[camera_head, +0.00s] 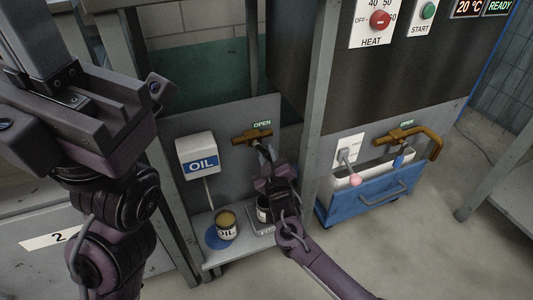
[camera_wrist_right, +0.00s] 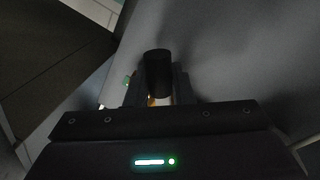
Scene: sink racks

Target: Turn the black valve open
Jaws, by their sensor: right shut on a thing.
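The black valve's brass body (camera_head: 252,136) is on the grey panel under a green OPEN label, left of the middle post in the head view. My right gripper (camera_head: 266,160) reaches up to it from below, and its fingers hide most of the handle there. In the right wrist view, the black handle (camera_wrist_right: 158,68) stands between the two fingers of my right gripper (camera_wrist_right: 160,88), which is shut on it. My left arm and gripper (camera_head: 75,100) fill the left side of the head view, away from the valve; its finger opening is not clear.
A white OIL box (camera_head: 198,153) hangs left of the valve. Right of the post (camera_head: 319,100) are another brass valve (camera_head: 414,136) and a blue bin (camera_head: 368,196).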

